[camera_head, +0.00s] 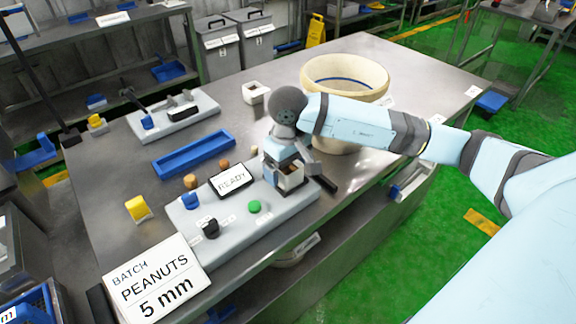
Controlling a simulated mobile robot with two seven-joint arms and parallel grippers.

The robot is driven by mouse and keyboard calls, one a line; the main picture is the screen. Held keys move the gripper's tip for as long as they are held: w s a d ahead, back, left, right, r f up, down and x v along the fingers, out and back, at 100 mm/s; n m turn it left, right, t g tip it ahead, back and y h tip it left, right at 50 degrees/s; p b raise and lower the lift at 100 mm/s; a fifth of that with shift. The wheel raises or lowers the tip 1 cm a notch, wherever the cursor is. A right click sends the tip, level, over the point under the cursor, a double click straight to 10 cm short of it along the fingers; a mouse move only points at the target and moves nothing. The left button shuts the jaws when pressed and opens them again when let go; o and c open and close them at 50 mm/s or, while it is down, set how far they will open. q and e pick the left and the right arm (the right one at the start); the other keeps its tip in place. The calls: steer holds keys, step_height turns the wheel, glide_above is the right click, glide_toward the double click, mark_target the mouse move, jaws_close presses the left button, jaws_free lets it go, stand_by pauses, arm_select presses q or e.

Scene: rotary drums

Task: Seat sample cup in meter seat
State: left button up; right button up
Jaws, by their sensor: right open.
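The sample cup (291,184) looks like a small pale square cup with a brownish inside. It stands at the right end of the grey meter panel (225,222), where the meter seat appears to be. My right gripper (290,172) is open and low over that end, close around or beside the cup. The gripper and wrist hide part of the cup and most of the seat, so I cannot tell how deep the cup sits. My left gripper is not in view.
The panel carries a READY display (231,180), a green button (255,206) and a black knob (210,228). A PEANUTS sign (152,281) is in front.

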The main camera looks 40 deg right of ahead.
steer(key=shift+r, duration=0.35)
step_height(320, 180, up, 13)
